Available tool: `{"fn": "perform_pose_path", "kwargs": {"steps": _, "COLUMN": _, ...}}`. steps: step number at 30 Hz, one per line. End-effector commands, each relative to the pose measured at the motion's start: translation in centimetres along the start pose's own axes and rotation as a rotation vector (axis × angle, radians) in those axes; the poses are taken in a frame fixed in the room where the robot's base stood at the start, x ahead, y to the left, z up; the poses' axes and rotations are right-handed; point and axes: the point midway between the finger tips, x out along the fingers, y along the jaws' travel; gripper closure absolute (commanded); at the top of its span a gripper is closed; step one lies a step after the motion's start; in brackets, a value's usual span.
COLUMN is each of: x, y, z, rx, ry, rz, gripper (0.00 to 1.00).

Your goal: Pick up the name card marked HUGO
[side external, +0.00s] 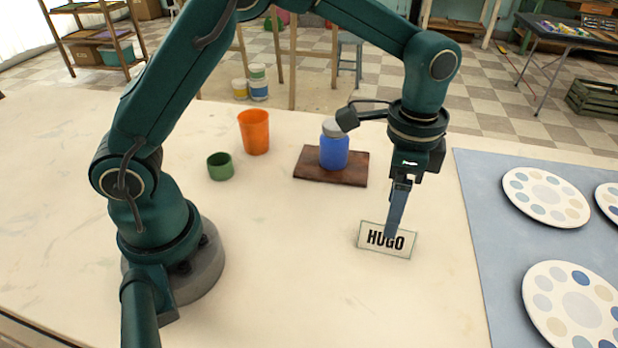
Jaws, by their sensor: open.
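The name card marked HUGO (370,239) is a small white card with a thin dark green border and black letters. It is on the pale table, right of the middle in the side external view. My gripper (391,232) points down right at the card, and its fingertips overlap the card's upper edge and the letter G in this view. My gripper is open, but its fingers line up from this side, so the gap between them does not show. I cannot tell whether the fingers touch the card or stand around it.
A blue jar with a grey lid (334,150) stands on a dark wooden board (312,165) behind the card. An orange cup (254,133) and a green cup (220,167) stand further left. Round palettes (546,197) lie on a blue mat (490,205) at right. The table in front is clear.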

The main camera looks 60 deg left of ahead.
Motion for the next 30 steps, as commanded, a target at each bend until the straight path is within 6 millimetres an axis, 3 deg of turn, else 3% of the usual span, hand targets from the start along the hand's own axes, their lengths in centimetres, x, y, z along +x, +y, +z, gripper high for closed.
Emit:
{"fn": "perform_pose_path", "kwargs": {"steps": 12, "x": 4.6, "y": 0.2, "z": 0.1, "rx": 0.003, "ry": -0.006, "rz": 0.003, "gripper": 0.29}}
{"fn": "perform_pose_path", "kwargs": {"steps": 22, "x": 5.1, "y": 0.2, "z": 0.1, "rx": 0.002, "ry": -0.003, "rz": 0.001, "gripper": 0.29}}
{"fn": "perform_pose_path", "kwargs": {"steps": 23, "x": 5.1, "y": 0.2, "z": 0.1, "rx": 0.002, "ry": -0.003, "rz": 0.001, "gripper": 0.36}}
{"fn": "perform_pose_path", "kwargs": {"steps": 28, "x": 5.1, "y": 0.2, "z": 0.1, "rx": 0.002, "ry": -0.003, "rz": 0.001, "gripper": 1.0}}
{"fn": "perform_pose_path", "kwargs": {"steps": 30, "x": 5.0, "y": 0.2, "z": 0.1, "rx": 0.002, "ry": -0.003, "rz": 0.001, "gripper": 1.0}}
